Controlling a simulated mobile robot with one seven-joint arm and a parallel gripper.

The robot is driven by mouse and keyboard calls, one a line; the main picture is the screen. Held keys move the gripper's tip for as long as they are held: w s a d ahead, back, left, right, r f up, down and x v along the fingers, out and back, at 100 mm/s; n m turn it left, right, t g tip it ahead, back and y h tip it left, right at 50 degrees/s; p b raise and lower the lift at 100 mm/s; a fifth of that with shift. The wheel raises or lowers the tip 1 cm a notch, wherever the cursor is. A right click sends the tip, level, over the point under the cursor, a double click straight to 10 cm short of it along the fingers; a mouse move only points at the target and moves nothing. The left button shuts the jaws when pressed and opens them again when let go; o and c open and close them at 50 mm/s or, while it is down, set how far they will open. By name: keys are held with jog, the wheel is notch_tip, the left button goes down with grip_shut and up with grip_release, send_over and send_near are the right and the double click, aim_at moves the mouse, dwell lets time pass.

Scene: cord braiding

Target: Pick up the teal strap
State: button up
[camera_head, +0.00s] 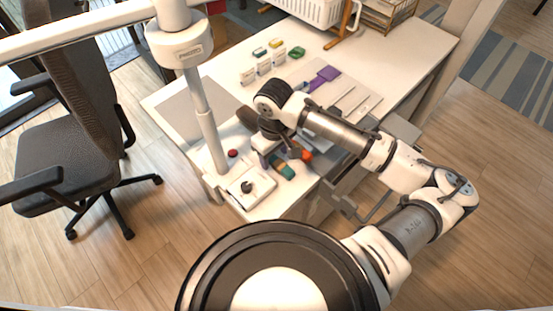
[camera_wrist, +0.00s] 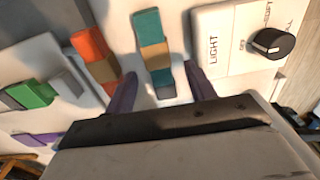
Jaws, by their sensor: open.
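The teal strap (camera_wrist: 146,25) lies on the white surface in the wrist view, with a tan band across its middle and a grey near end. It also shows in the head view (camera_head: 286,173) near the table's front corner, partly hidden by my arm. My gripper (camera_wrist: 162,74) is open, one dark purple finger on each side of the strap's near end. I see a gap between each finger and the strap. I cannot tell the gripper's exact height above the table.
An orange strap (camera_wrist: 88,43) lies left of the teal one, and a green one (camera_wrist: 33,94) is farther left. A white box with a knob (camera_wrist: 235,35), marked LIGHT, stands close on the right. A red button (camera_head: 232,153) and a white post (camera_head: 208,130) are nearby.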

jog(key=shift+f, duration=0.7)
jog(key=c, duration=1.1)
jog(key=shift+r, duration=0.1)
